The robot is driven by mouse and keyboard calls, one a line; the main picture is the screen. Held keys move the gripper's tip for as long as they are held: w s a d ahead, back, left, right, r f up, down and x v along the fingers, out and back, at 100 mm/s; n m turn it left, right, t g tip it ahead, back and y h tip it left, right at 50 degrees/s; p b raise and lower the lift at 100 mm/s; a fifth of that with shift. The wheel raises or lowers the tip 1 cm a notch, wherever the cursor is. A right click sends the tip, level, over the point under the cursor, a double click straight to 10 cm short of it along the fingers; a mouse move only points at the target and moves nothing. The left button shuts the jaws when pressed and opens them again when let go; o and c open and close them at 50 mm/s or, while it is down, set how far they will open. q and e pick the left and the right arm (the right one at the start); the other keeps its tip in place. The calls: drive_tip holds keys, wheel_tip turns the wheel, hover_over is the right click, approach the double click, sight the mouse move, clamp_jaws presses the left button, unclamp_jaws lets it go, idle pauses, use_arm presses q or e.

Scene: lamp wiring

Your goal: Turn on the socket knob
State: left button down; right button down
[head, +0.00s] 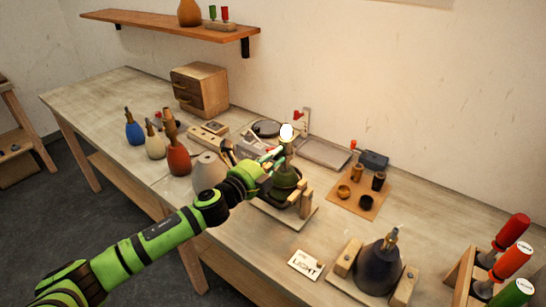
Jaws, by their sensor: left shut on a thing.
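A dark green lamp base (286,178) stands upright in a wooden cradle (304,202) near the middle of the bench. A brass-coloured socket (288,147) tops it, with a bright white bulb (286,131) above. My left gripper (277,153) reaches in from the left and is shut at the side of the socket, where the knob sits. The knob itself is too small and covered by the fingers to make out. My right gripper is not in view.
A dark lamp base (377,268) sits in another cradle at the front right, beside a "LIGHT" card (306,265). Several bottle-shaped bases, including a red one (178,158), stand left. Screwdrivers (511,232) stand at the right edge. A wooden board (359,203) holds small parts.

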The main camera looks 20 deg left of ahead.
use_arm(q)
drive_tip(key=shift+d, duration=0.1)
idle(0.3)
drive_tip(key=c, duration=1.1)
unclamp_jaws()
drive_tip(key=v, duration=1.2)
